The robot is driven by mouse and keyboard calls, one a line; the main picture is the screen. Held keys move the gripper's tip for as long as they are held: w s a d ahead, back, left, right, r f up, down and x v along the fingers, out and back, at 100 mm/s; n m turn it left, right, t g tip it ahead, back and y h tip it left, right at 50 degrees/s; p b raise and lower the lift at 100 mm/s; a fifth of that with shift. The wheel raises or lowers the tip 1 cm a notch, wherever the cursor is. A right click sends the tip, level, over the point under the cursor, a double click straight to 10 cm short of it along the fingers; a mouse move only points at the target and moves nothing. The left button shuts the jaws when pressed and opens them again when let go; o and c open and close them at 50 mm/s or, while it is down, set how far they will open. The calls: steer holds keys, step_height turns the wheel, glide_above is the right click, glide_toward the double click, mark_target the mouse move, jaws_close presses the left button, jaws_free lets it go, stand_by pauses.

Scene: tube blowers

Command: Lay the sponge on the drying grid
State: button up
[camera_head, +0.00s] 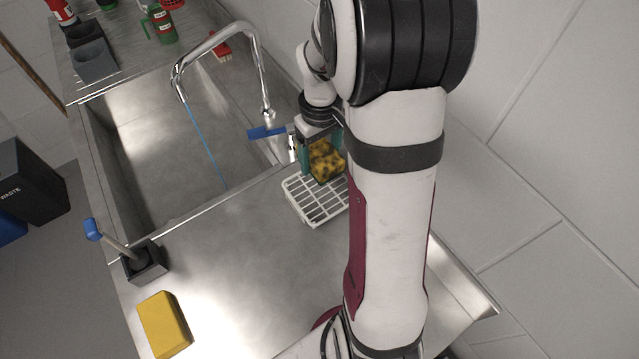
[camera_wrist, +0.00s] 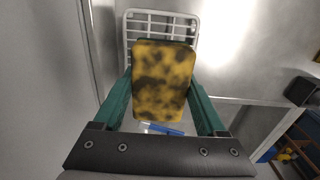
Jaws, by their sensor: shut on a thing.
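The sponge (camera_head: 324,162) is yellow with dark blotches. My gripper (camera_head: 322,158) is shut on it and holds it over the far part of the white drying grid (camera_head: 318,206). In the wrist view the sponge (camera_wrist: 163,82) sits between the two green fingers of my gripper (camera_wrist: 162,92). The grid (camera_wrist: 150,22) shows beyond and around its far end there. Whether the sponge touches the grid cannot be told. My arm hides the grid's right side in the head view.
A steel sink (camera_head: 165,150) with a tap (camera_head: 262,75) and blue lever (camera_head: 266,132) lies to the left. A blue-handled brush in a dark holder (camera_head: 146,264) and a plain yellow block (camera_head: 164,325) stand on the counter. Bare counter (camera_head: 240,260) lies between them and the grid.

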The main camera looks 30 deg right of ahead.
mark_target(316, 159)
step_height(316, 159, down, 10)
steer(key=shift+d+r, duration=0.1)
steer(key=shift+r, duration=0.05)
steer(key=o, duration=1.4)
step_height(316, 159, up, 11)
steer(key=shift+r, duration=0.1)
steer(key=shift+s+a+r, duration=0.25)
steer(key=shift+a+r, duration=0.2)
steer(key=shift+r, duration=0.1)
steer(key=shift+s+a+r, duration=0.2)
steer(key=shift+a+r, duration=0.25)
steer(key=shift+r, duration=0.1)
steer(key=s+a+r+m+y, duration=0.1)
steer(key=s+a+r+m, duration=0.1)
steer(key=s+a, duration=0.6)
steer(key=s+a+r+m, duration=0.3)
steer(key=s+a, duration=0.5)
steer(key=s, duration=0.2)
steer(key=shift+r+m+y, duration=0.25)
steer(key=shift+m+y, duration=0.05)
steer(key=shift+y, duration=0.1)
